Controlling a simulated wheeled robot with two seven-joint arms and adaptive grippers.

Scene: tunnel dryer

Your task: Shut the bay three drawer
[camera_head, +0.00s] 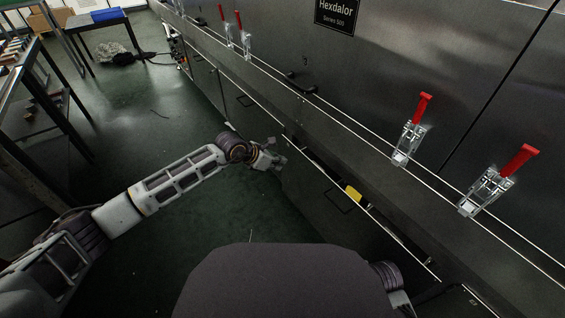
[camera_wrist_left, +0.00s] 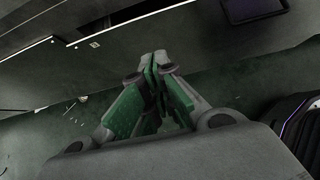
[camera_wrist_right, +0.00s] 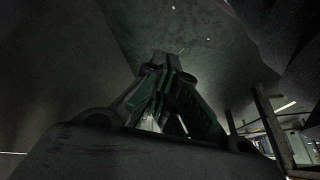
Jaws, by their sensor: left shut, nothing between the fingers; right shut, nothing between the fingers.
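A drawer (camera_head: 322,203) under the long grey machine stands part open in the head view. Its front has a dark handle, and a yellow item (camera_head: 353,193) shows in the gap behind the front. No bay number is readable on it. My left gripper (camera_head: 276,161) is beside the far-left end of this drawer front; I cannot tell whether it touches. The left wrist view shows its green-padded fingers (camera_wrist_left: 157,62) together and empty. The right wrist view shows my right gripper (camera_wrist_right: 166,62) shut and empty near dark surfaces. Its fingers are not clear in the head view.
The machine's ledge carries several red-handled toggle clamps (camera_head: 411,143) and a dark handle-like piece (camera_head: 301,83). Other closed fronts (camera_head: 238,104) line the machine farther away. A rack (camera_head: 40,98) and a table (camera_head: 103,22) stand at left. The green floor (camera_head: 150,110) between is mostly clear.

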